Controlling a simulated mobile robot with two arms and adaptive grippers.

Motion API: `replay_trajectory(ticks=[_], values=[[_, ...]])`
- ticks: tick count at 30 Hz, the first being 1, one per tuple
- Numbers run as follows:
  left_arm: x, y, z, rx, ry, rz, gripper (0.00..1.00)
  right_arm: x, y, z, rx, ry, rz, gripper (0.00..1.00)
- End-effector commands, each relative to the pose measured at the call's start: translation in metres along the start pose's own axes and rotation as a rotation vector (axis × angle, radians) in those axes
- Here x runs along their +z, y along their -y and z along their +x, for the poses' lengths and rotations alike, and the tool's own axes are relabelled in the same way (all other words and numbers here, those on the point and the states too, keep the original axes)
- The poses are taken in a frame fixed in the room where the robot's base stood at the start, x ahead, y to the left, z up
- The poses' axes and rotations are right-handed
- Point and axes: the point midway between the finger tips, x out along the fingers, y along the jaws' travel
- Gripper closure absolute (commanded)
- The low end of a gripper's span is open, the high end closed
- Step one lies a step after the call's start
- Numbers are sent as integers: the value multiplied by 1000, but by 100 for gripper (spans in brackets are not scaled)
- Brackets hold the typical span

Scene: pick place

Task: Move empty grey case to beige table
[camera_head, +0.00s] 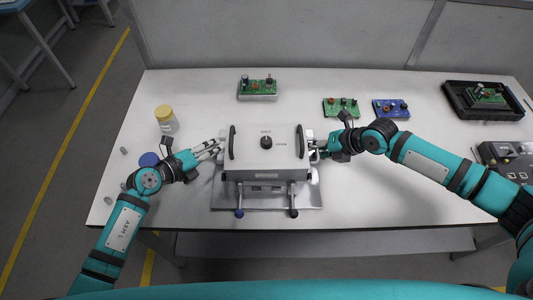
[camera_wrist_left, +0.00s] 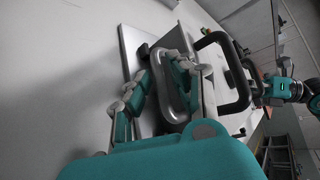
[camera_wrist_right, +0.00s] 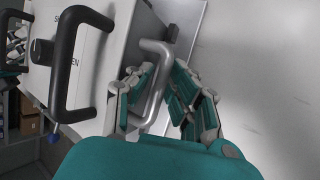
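A light grey case (camera_head: 259,159) with a closed top, a black knob and two black top handles stands on the white table (camera_head: 200,95). Its inside is hidden. My left gripper (camera_head: 212,149) is at its left side; in the left wrist view the fingers (camera_wrist_left: 165,85) are apart, with a metal side handle between them. My right gripper (camera_head: 319,150) is at the right side; in the right wrist view its fingers (camera_wrist_right: 158,92) are spread on either side of a metal side handle (camera_wrist_right: 153,75). I see no clearly beige table.
Circuit boards lie behind and to the right: a green one (camera_head: 258,95), another green one (camera_head: 341,112), and a blue one (camera_head: 391,109). A black tray (camera_head: 458,101) is at far right. A yellow-lidded jar (camera_head: 166,125) stands left. Two clamp levers (camera_head: 239,212) are in front of the case.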

Motion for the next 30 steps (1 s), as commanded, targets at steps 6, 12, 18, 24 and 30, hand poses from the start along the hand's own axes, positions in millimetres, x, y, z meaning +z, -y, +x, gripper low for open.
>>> replay_trajectory(ticks=[6, 12, 18, 24, 30], values=[[0, 0, 0, 0, 0, 0, 92, 0, 0, 0, 0, 0, 0, 97], [0, 0, 0, 0, 0, 0, 100, 0, 0, 0, 0, 0, 0, 100], [0, 0, 0, 1, 0, 0, 100, 0, 0, -1, 1, 0, 0, 100], [1, 1, -1, -1, 2, 1, 100, 2, -2, -2, 3, 3, -2, 100], [3, 5, -3, -1, 2, 1, 100, 3, -4, -5, 3, 4, -3, 100]])
